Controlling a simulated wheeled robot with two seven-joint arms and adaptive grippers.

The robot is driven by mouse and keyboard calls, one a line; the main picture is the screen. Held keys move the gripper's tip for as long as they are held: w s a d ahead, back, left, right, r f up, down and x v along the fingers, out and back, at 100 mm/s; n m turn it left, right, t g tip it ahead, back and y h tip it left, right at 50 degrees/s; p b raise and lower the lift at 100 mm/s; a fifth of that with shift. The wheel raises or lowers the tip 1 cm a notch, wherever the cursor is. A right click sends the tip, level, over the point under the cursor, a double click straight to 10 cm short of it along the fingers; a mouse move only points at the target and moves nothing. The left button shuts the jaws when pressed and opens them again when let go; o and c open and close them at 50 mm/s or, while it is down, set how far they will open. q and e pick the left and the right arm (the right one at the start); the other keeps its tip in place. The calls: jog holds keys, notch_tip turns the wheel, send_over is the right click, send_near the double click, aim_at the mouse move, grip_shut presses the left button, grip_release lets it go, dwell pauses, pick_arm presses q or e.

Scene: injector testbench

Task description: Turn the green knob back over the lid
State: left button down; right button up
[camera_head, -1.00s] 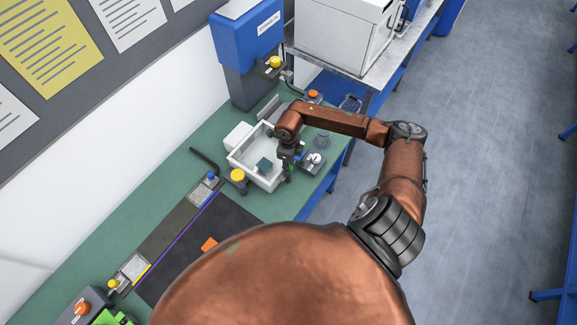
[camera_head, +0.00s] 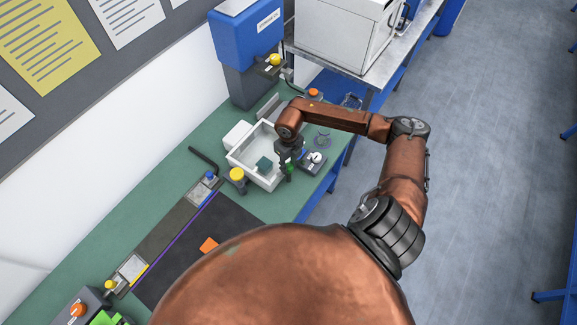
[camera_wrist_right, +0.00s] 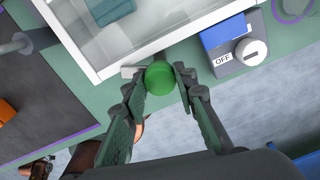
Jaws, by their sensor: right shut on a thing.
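The green knob (camera_wrist_right: 160,78) sits at the outer wall of the white box in the right wrist view. My right gripper (camera_wrist_right: 165,88) has its two fingers on either side of the knob and is shut on it. In the head view the knob (camera_head: 289,169) is a small green spot below my right gripper (camera_head: 288,158). The white box (camera_head: 238,160) has a pale rim and a dark teal block inside (camera_head: 264,164). In the wrist view the rim (camera_wrist_right: 165,38) is close beyond the knob. Whether a clear lid covers the box I cannot tell. My left gripper is not in view.
A grey switch box with a white dial marked OFF (camera_wrist_right: 251,51) stands right of the knob. A yellow-topped post (camera_head: 237,175) stands left of the box. A blue machine (camera_head: 245,45) stands behind. The bench's front edge is close by.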

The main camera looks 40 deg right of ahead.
aim_at(289, 166)
jog(key=m+b, duration=0.1)
jog(key=m, duration=1.1)
jog(key=shift+m, duration=0.3)
dwell(0.4)
jog(key=o, duration=1.2)
jog(key=shift+c, duration=0.2)
notch_tip(289, 166, up, 12)
